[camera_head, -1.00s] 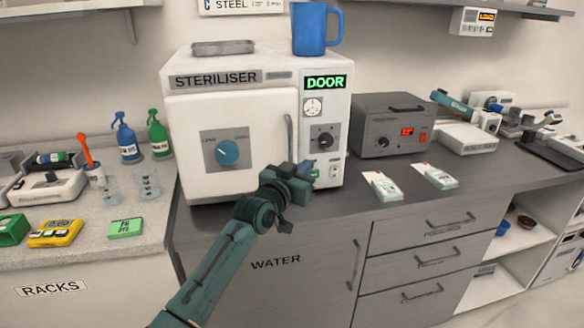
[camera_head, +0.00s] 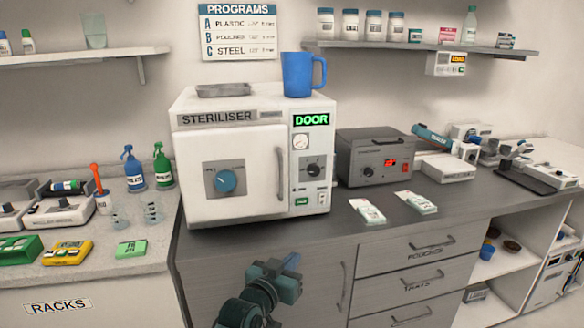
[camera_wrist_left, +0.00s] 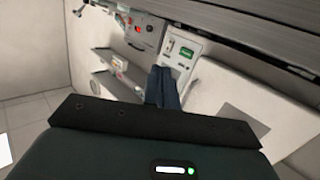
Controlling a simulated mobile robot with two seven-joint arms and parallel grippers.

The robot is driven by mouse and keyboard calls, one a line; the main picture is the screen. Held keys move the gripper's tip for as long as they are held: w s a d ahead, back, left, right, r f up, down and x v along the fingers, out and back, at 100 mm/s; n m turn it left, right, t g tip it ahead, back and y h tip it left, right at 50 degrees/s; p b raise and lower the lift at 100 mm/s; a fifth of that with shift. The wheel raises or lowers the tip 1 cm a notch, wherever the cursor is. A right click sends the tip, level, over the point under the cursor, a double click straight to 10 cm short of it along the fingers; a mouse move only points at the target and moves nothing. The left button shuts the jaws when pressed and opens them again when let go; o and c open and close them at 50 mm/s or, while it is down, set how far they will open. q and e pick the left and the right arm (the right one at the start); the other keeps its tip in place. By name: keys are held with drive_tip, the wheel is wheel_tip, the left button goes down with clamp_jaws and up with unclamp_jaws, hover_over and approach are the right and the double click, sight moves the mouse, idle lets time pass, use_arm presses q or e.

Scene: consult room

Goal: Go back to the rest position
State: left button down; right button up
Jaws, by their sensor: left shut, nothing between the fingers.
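My left gripper (camera_head: 290,264) is low in front of the cupboard door below the counter, at the bottom middle of the head view. It is shut and empty. Its closed fingers also show in the left wrist view (camera_wrist_left: 163,86). The white steriliser (camera_head: 262,205) stands on the counter above and behind the gripper, apart from it. Its door is closed and a green DOOR sign (camera_head: 311,120) is lit. My right gripper is in neither view.
The counter edge (camera_head: 300,226) runs above my left gripper. A grey box with a red display (camera_head: 374,157) stands right of the steriliser, with two white packs (camera_head: 367,211) before it. Bottles and trays stand on the left bench. Shelves hang above.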

use_arm(q)
drive_tip(key=s+a+f+n+g+y, duration=0.1)
drive_tip(key=s+a+f+y, duration=0.1)
drive_tip(key=s+a+f, duration=0.45)
drive_tip(key=s+a+f+n+g+y, duration=0.1)
drive_tip(key=s+a+f, duration=0.2)
drive_tip(key=s+f, duration=0.65)
drive_tip(key=s+a+g+y, duration=0.1)
drive_tip(key=s+a, duration=0.2)
drive_tip(key=s, duration=0.5)
drive_tip(key=s+a+f+g, duration=0.1)
drive_tip(key=s+a, duration=0.2)
drive_tip(key=s, duration=0.5)
drive_tip(key=shift+f+y, duration=0.15)
drive_tip(key=shift+y, duration=0.25)
drive_tip(key=c, duration=2.2)
unclamp_jaws()
drive_tip(key=shift+s+d, duration=0.1)
